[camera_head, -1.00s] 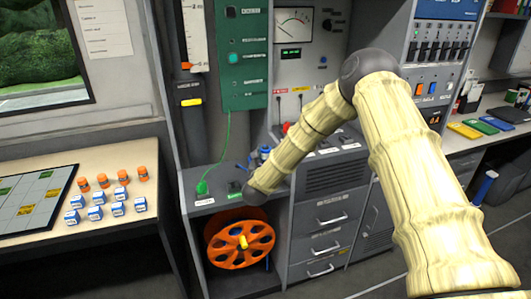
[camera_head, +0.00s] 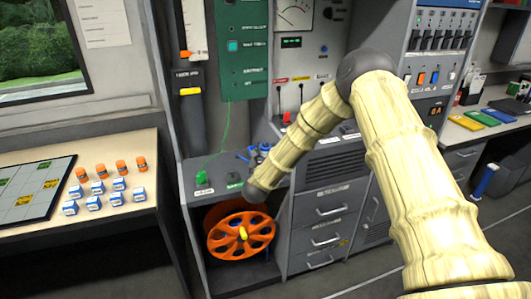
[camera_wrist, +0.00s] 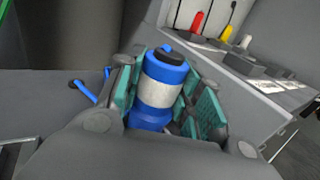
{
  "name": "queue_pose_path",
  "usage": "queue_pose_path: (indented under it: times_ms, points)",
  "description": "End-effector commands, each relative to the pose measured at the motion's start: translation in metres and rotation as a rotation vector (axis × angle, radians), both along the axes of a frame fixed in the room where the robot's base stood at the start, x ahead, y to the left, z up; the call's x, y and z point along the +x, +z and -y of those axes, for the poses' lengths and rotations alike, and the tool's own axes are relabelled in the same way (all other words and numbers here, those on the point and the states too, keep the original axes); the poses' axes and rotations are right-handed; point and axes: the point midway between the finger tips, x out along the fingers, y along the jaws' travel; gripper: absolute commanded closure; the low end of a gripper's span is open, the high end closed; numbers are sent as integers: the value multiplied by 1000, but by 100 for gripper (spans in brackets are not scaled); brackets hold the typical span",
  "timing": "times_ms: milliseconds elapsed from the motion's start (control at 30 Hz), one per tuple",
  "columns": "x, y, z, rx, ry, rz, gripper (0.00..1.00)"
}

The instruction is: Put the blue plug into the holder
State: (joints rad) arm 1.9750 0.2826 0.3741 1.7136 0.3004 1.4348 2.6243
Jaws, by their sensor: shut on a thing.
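The blue plug (camera_wrist: 161,88) has a white band and a black top. In the wrist view it stands nearly upright between the teal finger pads of my gripper (camera_wrist: 160,95), which is shut on it. In the head view my arm hides most of the gripper, and small blue parts (camera_head: 262,149) show beside it above the grey counter. A green plug (camera_head: 202,180) stands on the counter at left, beside a small dark holder block (camera_head: 235,181). Grey blocks with white labels (camera_wrist: 262,86) lie right of the plug in the wrist view. I cannot tell which holder is for blue.
Red (camera_wrist: 197,24), yellow (camera_wrist: 226,34) and white plugs stand behind the gripper. A blue-handled object (camera_wrist: 83,91) is at left. An orange reel (camera_head: 240,249) sits below the counter.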

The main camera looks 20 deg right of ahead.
Motion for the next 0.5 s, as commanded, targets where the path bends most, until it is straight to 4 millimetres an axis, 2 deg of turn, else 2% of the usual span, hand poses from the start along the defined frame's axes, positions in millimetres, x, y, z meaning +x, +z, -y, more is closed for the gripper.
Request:
queue_pose_path:
  times_ms: [500]
  points:
    - [0,-19,0,0,1,1,93]
